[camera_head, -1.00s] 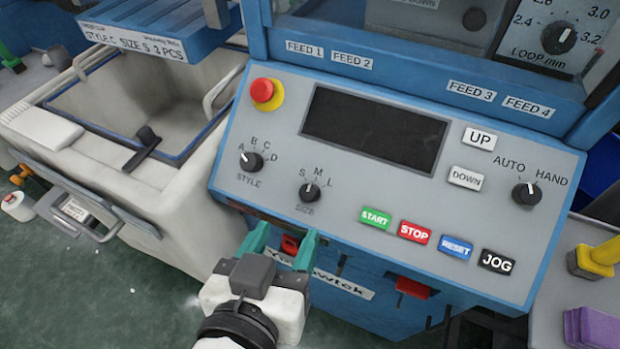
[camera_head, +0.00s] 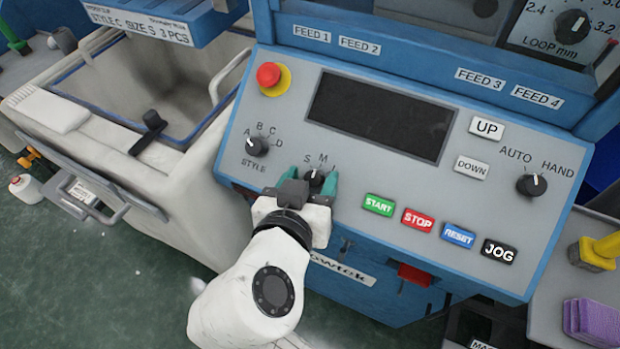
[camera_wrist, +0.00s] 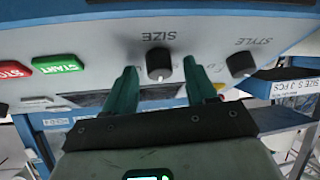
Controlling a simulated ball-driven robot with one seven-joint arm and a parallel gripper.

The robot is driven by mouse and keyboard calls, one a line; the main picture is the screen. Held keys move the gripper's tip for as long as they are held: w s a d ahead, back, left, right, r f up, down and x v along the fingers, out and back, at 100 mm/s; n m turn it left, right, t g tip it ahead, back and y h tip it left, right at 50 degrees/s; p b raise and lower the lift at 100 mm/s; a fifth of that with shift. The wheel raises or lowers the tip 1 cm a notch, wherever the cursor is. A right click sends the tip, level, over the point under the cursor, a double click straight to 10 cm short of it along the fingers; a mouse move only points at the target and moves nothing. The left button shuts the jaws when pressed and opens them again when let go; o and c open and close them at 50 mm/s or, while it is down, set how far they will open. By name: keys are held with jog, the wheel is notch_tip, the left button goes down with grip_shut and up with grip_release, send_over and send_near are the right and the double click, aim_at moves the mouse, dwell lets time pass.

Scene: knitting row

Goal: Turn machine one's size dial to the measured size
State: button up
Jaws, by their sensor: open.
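The SIZE dial (camera_head: 313,178) is a black knob low on the grey control panel, under the letters S, M and L. Its white mark seems to point up toward M; L is mostly hidden by a finger. In the wrist view the SIZE dial (camera_wrist: 159,64) shows upside down, its mark pointing down. My gripper (camera_head: 308,180) has its teal fingers open, one on each side of the dial. In the wrist view my gripper (camera_wrist: 160,67) shows a gap between each finger and the knob. A hanging sign (camera_head: 140,22) reads STYLE C SIZE S 3 PCS.
The STYLE dial (camera_head: 257,145) is left of the SIZE dial, its mark toward A. The green START button (camera_head: 379,205) and red STOP button (camera_head: 417,219) lie to the right. A red emergency knob (camera_head: 268,75) and dark screen (camera_head: 378,117) are above.

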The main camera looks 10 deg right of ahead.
jog(key=shift+c, duration=0.4)
grip_shut()
jog(key=shift+r+p, duration=0.1)
jog(key=shift+p, duration=0.2)
jog(key=shift+d+r+n+y+p, duration=0.1)
jog(key=shift+r+n+y+p, duration=0.05)
jog(key=shift+n+y+p, duration=0.85)
jog(key=n+y+p, duration=0.1)
jog(key=n+p, duration=0.3)
jog(key=shift+d+r+p, duration=0.1)
jog(key=shift+r+p, duration=0.05)
jog(key=shift+p, duration=0.15)
jog(key=n+y+p, duration=0.1)
jog(key=n+p, duration=0.2)
jog(key=shift+y+p, duration=0.4)
jog(key=shift+f+n+g+y+p, duration=0.2)
jog(key=shift+n+g+y+p, duration=0.15)
jog(key=shift+n+p, duration=0.4)
jog(key=shift+f, duration=0.1)
